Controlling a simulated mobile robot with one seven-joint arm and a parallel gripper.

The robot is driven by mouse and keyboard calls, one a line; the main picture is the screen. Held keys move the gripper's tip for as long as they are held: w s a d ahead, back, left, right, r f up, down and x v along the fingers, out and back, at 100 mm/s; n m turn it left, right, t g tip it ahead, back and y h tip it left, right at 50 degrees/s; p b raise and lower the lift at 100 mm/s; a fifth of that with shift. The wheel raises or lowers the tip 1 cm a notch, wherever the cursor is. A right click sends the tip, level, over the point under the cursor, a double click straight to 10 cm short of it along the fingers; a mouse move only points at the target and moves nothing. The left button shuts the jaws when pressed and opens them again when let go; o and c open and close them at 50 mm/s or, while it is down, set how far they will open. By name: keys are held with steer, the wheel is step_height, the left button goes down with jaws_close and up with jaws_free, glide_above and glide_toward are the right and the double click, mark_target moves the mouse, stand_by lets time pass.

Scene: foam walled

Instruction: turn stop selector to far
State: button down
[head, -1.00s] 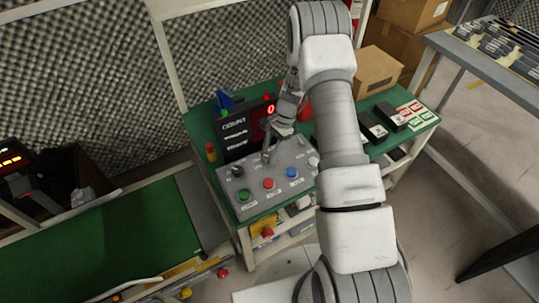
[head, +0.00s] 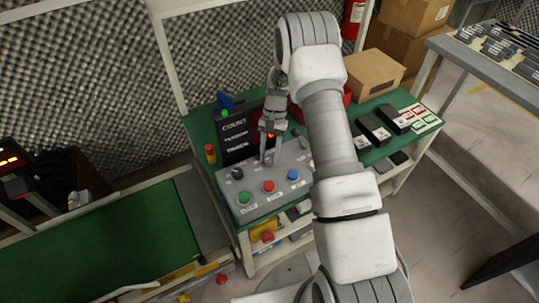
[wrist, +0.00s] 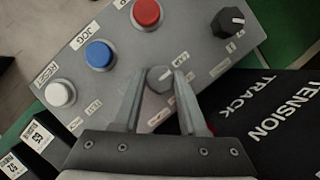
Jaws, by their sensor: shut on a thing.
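A grey control panel (head: 252,207) stands on the green bench top. In the wrist view a small round grey selector knob (wrist: 159,80) sits on the panel, between the red button and the bench's dark sign. My gripper (wrist: 160,74) is shut on this knob, with one finger on each side of it. In the head view my gripper (head: 268,158) reaches straight down to the panel's back part and hides the knob. The markings around the knob are too blurred to read.
The panel also bears a black knob (wrist: 229,22), a red button (wrist: 146,12), a blue button (wrist: 99,54), a white button (wrist: 60,93) and a green button (head: 244,197). A black display sign (head: 236,137) stands close behind. A cardboard box (head: 368,75) lies to the right.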

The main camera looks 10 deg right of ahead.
mark_target(268, 162)
stand_by(0.4)
steer(key=shift+c, duration=2.2)
jaws_free()
steer(key=shift+r, duration=0.1)
steer(key=shift+r, duration=0.4)
step_height(268, 162, up, 3)
steer(key=shift+f+p, duration=0.1)
steer(key=shift+p, duration=0.2)
steer(key=s+d+r+p, duration=0.1)
steer(key=s+d+r, duration=0.5)
steer(key=d, duration=0.4)
steer(key=shift+r, duration=0.6)
steer(key=shift+s, duration=0.1)
